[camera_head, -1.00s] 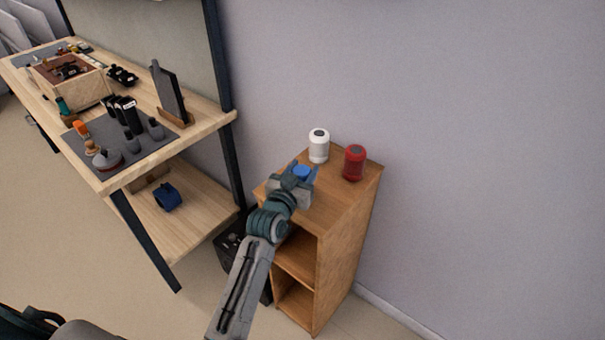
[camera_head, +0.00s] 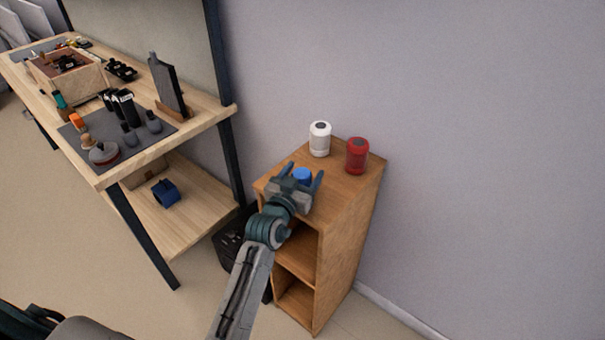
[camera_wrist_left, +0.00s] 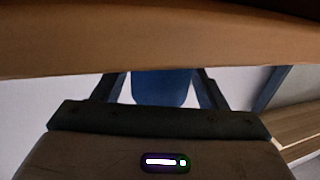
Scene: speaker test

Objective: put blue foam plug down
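The blue foam plug (camera_head: 302,175) is on top of the small wooden cabinet (camera_head: 345,187), near its front left corner. My left gripper (camera_head: 303,177) is open around it, with a finger on each side. In the left wrist view the plug (camera_wrist_left: 163,88) is between the spread fingers (camera_wrist_left: 162,92), with a light gap on both sides. Its end meets the brown wooden band (camera_wrist_left: 160,40) in that view. My right gripper is not in view.
A white canister (camera_head: 320,139) and a red canister (camera_head: 357,155) stand behind the plug on the cabinet. A workbench (camera_head: 195,130) with tools and a grey mat is to the left. The cabinet top is bare right of my gripper.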

